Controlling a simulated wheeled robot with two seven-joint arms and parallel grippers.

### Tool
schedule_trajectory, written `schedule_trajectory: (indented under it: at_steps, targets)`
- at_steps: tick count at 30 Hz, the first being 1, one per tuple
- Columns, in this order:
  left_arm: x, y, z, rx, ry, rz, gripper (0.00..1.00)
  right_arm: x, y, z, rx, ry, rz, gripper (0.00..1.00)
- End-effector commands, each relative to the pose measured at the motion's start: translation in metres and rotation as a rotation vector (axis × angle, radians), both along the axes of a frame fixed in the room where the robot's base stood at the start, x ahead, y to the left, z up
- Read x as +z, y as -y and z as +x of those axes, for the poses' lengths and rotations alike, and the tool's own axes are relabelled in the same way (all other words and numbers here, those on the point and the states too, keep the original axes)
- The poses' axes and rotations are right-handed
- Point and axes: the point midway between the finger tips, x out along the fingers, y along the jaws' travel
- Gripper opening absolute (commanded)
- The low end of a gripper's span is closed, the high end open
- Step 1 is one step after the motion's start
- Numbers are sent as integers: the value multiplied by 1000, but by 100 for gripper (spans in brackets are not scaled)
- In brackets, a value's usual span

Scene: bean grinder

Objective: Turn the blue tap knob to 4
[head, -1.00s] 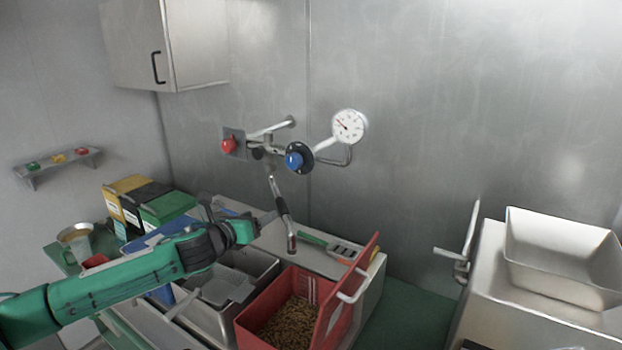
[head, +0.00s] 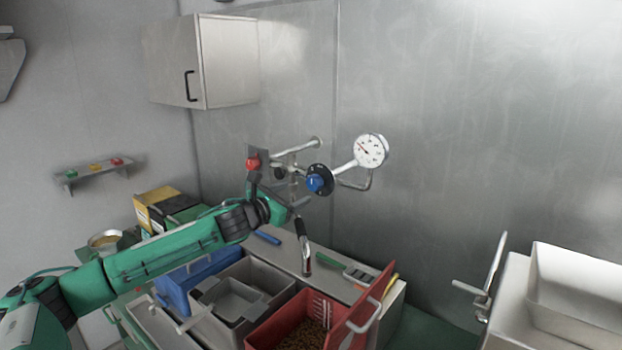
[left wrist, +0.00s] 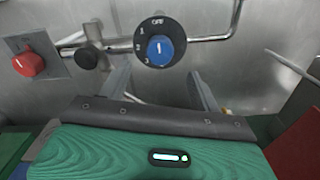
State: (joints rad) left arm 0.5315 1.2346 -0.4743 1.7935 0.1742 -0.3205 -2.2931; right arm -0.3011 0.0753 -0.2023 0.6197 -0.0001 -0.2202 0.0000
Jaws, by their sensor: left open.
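The blue tap knob (head: 314,183) sits on a round black dial on the steel wall pipes. In the left wrist view, the blue knob (left wrist: 160,50) is at the top middle, its white mark pointing up toward OFF. My left gripper (head: 277,194) is below and left of the knob in the head view. In the left wrist view, the fingers of my left gripper (left wrist: 162,88) are apart with nothing between them, just below the dial and short of the knob. My right gripper is not in view.
A red knob (head: 252,163) is left of the dial, close to my left gripper. A white gauge (head: 371,151) is to the right. A black-handled spout (head: 301,235) hangs below. A red bin (head: 275,328) and grey bin (head: 270,275) stand on the counter.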

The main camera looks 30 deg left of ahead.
Motion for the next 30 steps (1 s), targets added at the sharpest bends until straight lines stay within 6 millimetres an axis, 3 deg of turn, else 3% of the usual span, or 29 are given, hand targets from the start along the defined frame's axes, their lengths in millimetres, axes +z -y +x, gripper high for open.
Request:
schedule_trajectory:
  at_steps: [6,15,29,30]
  targets:
    - [5,3,35,-1,2,-4,64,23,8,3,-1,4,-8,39]
    - [2,6,73,1,0,-2,64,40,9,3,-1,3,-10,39]
    - [-1,7,83,0,0,0,64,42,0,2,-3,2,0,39]
    - [-1,6,83,0,0,0,58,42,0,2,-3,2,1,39]
